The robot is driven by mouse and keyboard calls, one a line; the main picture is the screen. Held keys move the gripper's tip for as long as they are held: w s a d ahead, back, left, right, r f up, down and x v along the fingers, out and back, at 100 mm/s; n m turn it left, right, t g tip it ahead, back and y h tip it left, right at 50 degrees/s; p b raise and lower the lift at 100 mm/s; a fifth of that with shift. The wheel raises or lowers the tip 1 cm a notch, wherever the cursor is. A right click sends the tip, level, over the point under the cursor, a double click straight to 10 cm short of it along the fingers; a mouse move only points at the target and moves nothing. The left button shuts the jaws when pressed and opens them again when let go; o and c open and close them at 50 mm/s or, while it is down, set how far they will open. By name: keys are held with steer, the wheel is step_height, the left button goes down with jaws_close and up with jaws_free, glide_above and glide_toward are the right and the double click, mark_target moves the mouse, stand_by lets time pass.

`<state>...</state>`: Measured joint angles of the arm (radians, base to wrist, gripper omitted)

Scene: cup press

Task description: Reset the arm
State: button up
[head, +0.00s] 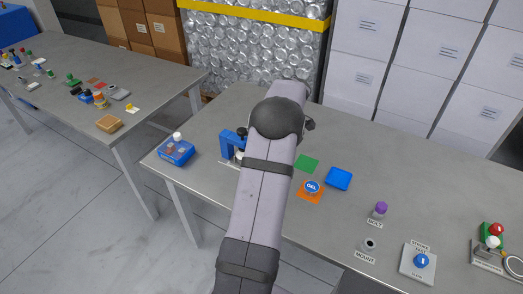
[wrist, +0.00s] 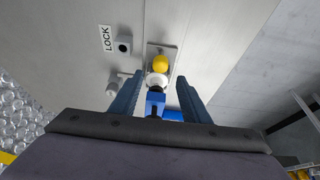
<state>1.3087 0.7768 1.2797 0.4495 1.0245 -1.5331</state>
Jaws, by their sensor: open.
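My gripper (wrist: 157,92) shows in the wrist view with its two blue-grey fingers apart and nothing clearly held between them. A blue part (wrist: 155,104) and a white round piece (wrist: 157,81) appear between the fingers; I cannot tell how far below the fingers they lie. A yellow ball (wrist: 160,63) sits just beyond the white piece. In the head view my arm reaches over the table and hides my gripper. A blue press frame (head: 229,143) stands left of my arm, partly covered by it.
On the grey table (head: 420,175) are a blue box (head: 176,152), a green square (head: 307,163), a blue square (head: 339,179), an orange pad (head: 304,196) with a blue-and-white disc, a purple-topped bolt (head: 380,210) and a blue knob (head: 421,261). The wrist view shows a LOCK label (wrist: 107,38).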

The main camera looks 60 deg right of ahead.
steer(key=shift+s+r, duration=0.2)
steer(key=shift+r, duration=0.15)
stand_by(0.3)
